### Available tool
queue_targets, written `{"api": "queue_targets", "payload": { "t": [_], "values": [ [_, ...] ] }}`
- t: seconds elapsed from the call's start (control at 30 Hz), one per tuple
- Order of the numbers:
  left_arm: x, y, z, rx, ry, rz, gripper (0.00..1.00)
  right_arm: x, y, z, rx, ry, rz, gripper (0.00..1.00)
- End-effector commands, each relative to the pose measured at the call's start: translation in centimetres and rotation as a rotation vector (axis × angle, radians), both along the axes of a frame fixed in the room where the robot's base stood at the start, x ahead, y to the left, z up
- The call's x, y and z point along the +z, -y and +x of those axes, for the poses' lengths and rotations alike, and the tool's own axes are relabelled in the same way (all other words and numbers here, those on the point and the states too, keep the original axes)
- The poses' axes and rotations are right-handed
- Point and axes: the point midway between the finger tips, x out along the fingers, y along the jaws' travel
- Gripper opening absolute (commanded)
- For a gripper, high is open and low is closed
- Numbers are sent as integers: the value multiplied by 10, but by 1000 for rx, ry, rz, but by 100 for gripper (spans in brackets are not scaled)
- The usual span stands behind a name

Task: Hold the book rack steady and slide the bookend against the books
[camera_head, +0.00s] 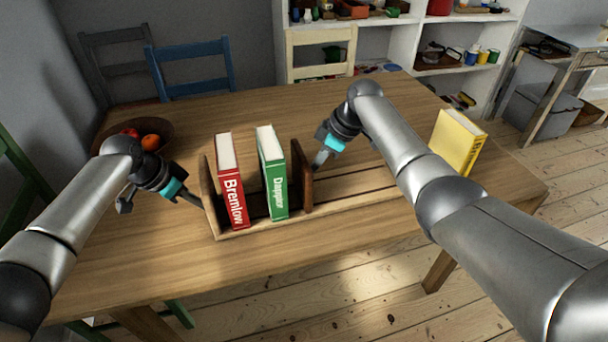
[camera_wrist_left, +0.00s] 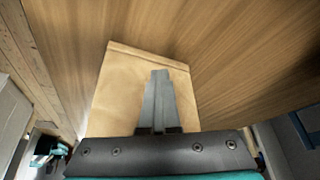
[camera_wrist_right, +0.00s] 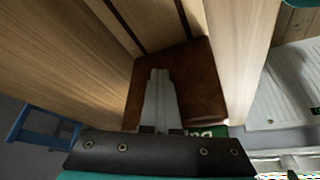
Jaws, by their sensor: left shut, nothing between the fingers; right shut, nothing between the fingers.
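The wooden book rack (camera_head: 352,193) stands on the table, its left end panel (camera_head: 209,198) upright. A red book (camera_head: 233,200) and a green book (camera_head: 273,185) stand in it with a gap between them. The dark brown bookend (camera_head: 302,178) stands just right of the green book. My left gripper (camera_head: 199,204) is shut and empty at the outer face of the end panel, which fills the middle of the left wrist view (camera_wrist_left: 118,95). My right gripper (camera_head: 318,165) is shut and empty at the bookend's right face, also seen in the right wrist view (camera_wrist_right: 200,75). Exact contact is unclear.
A yellow book (camera_head: 458,140) stands on the table at the right, beyond my right arm. A fruit bowl (camera_head: 165,128) is behind my left wrist. Chairs, including a blue one (camera_head: 192,68), line the far side. The rack's right part is empty.

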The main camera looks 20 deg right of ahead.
Motion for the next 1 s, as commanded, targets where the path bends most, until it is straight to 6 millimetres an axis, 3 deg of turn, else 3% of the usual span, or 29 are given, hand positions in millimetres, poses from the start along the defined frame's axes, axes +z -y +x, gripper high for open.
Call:
{"api": "queue_targets", "payload": {
  "t": [1.0],
  "values": [
    [1,3,0,-3,3,-7,0,1,-34,0,7,3,12,0]
  ]
}}
